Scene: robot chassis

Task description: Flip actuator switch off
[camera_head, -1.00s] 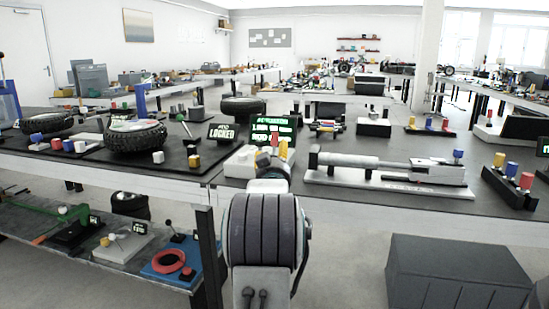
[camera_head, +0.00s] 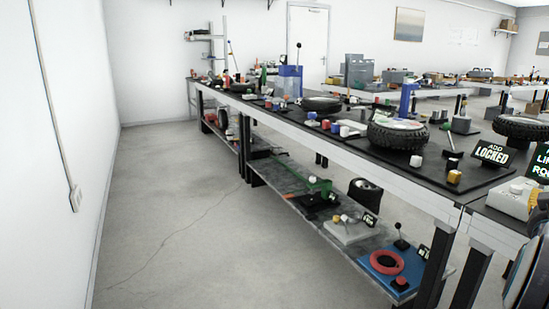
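The long grey cylinder-like actuator seen earlier on the right bench is out of view now. At the right edge, the corner of a white device (camera_head: 506,198) with a coloured knob (camera_head: 533,201) shows on the bench. A dark screen with green letters (camera_head: 541,163) stands behind it and is cut off by the frame. I cannot tell any switch's position. My dark rounded arm link (camera_head: 520,275) shows at the lower right edge. My gripper's fingers cannot be made out there.
A long black-topped bench (camera_head: 400,173) runs from back left to front right, carrying tyres (camera_head: 397,136), small blocks and a LOCKED sign (camera_head: 491,153). Its lower shelf (camera_head: 335,243) holds a red ring on a blue plate (camera_head: 388,262). The floor (camera_head: 190,225) between bench and left wall is clear.

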